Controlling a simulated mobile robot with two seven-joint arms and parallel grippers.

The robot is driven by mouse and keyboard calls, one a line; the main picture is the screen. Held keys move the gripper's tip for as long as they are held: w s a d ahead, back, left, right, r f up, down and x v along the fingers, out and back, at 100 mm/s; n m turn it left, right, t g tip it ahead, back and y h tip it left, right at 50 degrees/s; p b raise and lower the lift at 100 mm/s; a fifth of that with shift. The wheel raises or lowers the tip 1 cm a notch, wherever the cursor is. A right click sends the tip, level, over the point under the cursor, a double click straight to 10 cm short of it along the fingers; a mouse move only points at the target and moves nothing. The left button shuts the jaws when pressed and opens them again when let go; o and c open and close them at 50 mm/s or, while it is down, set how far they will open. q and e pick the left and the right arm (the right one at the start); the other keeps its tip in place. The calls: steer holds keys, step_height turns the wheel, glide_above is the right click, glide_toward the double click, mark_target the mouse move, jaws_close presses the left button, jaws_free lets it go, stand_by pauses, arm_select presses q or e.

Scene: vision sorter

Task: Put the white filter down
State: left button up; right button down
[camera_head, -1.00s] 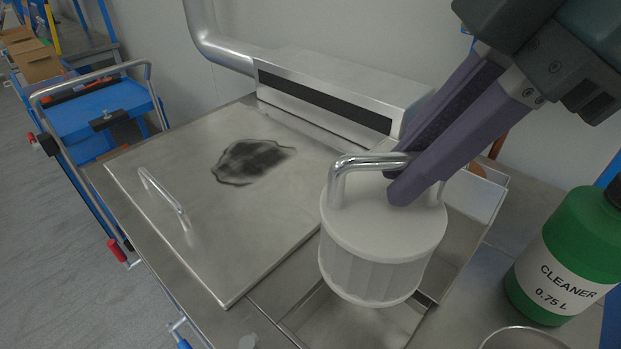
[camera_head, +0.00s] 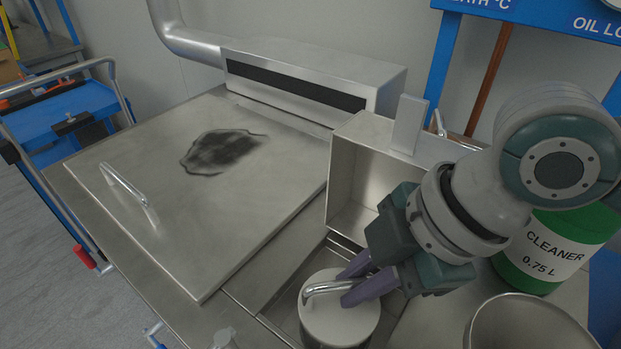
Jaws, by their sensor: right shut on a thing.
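The white filter (camera_head: 338,325) is a round canister with a metal loop handle on its lid. It shows at the bottom middle of the head view, over or in a recessed metal opening (camera_head: 285,318) in the bench; its lower part is cut off by the frame. My right gripper (camera_head: 347,286) comes down from the right, its purple fingers shut on the handle. I cannot tell whether the filter touches the bottom of the opening. My left gripper is not in view.
A steel lid with a handle (camera_head: 125,183) and a dark stain lies left. An open metal box (camera_head: 350,170) stands behind the filter. A green cleaner bottle (camera_head: 552,250) and a round metal container (camera_head: 525,325) are at right. A blue cart (camera_head: 62,115) stands far left.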

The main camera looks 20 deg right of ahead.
steer(key=shift+f, duration=0.5)
steer(key=shift+f, duration=0.1)
steer(key=c, duration=0.9)
jaws_free()
steer(key=shift+d+r, duration=0.1)
steer(key=shift+r, duration=0.3)
steer(key=p+v, duration=0.2)
steer(key=v, duration=0.9)
steer(key=shift+r, duration=0.2)
steer(key=shift+s+d, duration=0.1)
steer(key=shift+s, duration=0.05)
